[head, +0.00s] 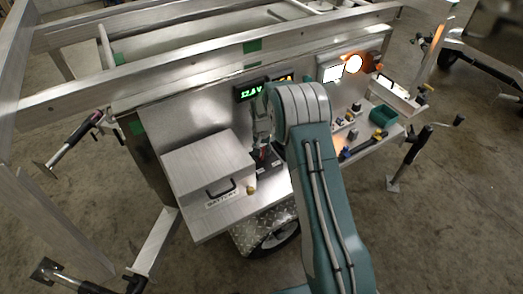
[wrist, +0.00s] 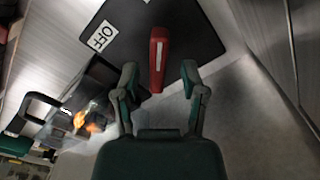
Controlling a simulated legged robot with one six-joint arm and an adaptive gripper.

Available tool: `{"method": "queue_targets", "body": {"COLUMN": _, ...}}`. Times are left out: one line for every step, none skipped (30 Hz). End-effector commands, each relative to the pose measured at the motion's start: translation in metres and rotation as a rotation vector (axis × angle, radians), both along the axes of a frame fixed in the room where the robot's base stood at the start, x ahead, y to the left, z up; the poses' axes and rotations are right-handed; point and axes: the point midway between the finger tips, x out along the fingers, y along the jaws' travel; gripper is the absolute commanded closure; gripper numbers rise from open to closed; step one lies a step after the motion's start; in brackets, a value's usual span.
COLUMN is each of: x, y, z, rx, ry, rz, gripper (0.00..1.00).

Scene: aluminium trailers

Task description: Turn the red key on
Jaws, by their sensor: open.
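The red key (wrist: 158,60) stands out from a black plate (wrist: 190,32) in the wrist view, with a light mark along its face. A white label reading OFF (wrist: 102,36) is on the plate to the left of the key. My gripper (wrist: 160,76) is open, with one finger on each side of the key's near end and visible gaps between. I cannot tell how deep the key is between the fingers. In the head view my gripper (head: 262,140) is at the trailer's shelf, and my arm hides part of that area.
A metal battery box (head: 195,165) with a black handle stands left of my gripper. Lit displays (head: 262,89) are on the panel behind. A green bin (head: 383,116) and small parts lie on the shelf to the right. A metal wall (wrist: 270,35) borders the plate.

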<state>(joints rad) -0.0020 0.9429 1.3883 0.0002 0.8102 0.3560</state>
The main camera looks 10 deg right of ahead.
Motion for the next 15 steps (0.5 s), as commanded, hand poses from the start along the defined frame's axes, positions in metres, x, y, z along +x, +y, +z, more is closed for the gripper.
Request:
{"method": "queue_targets", "body": {"x": 0.001, "y": 0.000, "z": 0.005, "rx": 0.000, "ry": -0.002, "rz": 0.000, "gripper": 0.46}}
{"method": "queue_targets", "body": {"x": 0.001, "y": 0.000, "z": 0.008, "rx": 0.000, "ry": -0.003, "rz": 0.000, "gripper": 0.46}}
{"method": "queue_targets", "body": {"x": 0.001, "y": 0.000, "z": 0.014, "rx": 0.000, "ry": -0.003, "rz": 0.000, "gripper": 0.46}}
{"method": "queue_targets", "body": {"x": 0.001, "y": 0.000, "z": 0.019, "rx": 0.000, "ry": -0.004, "rz": 0.000, "gripper": 0.46}}
{"method": "queue_targets", "body": {"x": 0.001, "y": 0.000, "z": 0.025, "rx": 0.000, "ry": -0.004, "rz": 0.000, "gripper": 0.46}}
{"method": "queue_targets", "body": {"x": 0.001, "y": 0.000, "z": 0.034, "rx": -0.001, "ry": -0.005, "rz": 0.000, "gripper": 0.46}}
{"method": "queue_targets", "body": {"x": 0.001, "y": 0.000, "z": 0.040, "rx": 0.000, "ry": -0.004, "rz": 0.000, "gripper": 0.46}}
{"method": "queue_targets", "body": {"x": 0.002, "y": 0.001, "z": 0.046, "rx": -0.001, "ry": -0.005, "rz": 0.000, "gripper": 0.46}}
{"method": "queue_targets", "body": {"x": 0.002, "y": 0.001, "z": 0.055, "rx": 0.000, "ry": -0.004, "rz": 0.000, "gripper": 0.46}}
{"method": "queue_targets", "body": {"x": 0.001, "y": 0.001, "z": 0.061, "rx": 0.000, "ry": -0.004, "rz": 0.000, "gripper": 0.46}}
{"method": "queue_targets", "body": {"x": 0.002, "y": 0.001, "z": 0.068, "rx": -0.001, "ry": -0.005, "rz": 0.000, "gripper": 0.46}}
{"method": "queue_targets", "body": {"x": 0.002, "y": 0.001, "z": 0.076, "rx": 0.000, "ry": -0.004, "rz": 0.000, "gripper": 0.46}}
{"method": "queue_targets", "body": {"x": 0.002, "y": 0.001, "z": 0.081, "rx": 0.000, "ry": -0.004, "rz": 0.001, "gripper": 0.46}}
{"method": "queue_targets", "body": {"x": 0.002, "y": 0.001, "z": 0.087, "rx": -0.001, "ry": -0.003, "rz": 0.000, "gripper": 0.46}}
{"method": "queue_targets", "body": {"x": 0.002, "y": 0.001, "z": 0.094, "rx": -0.001, "ry": -0.003, "rz": 0.001, "gripper": 0.46}}
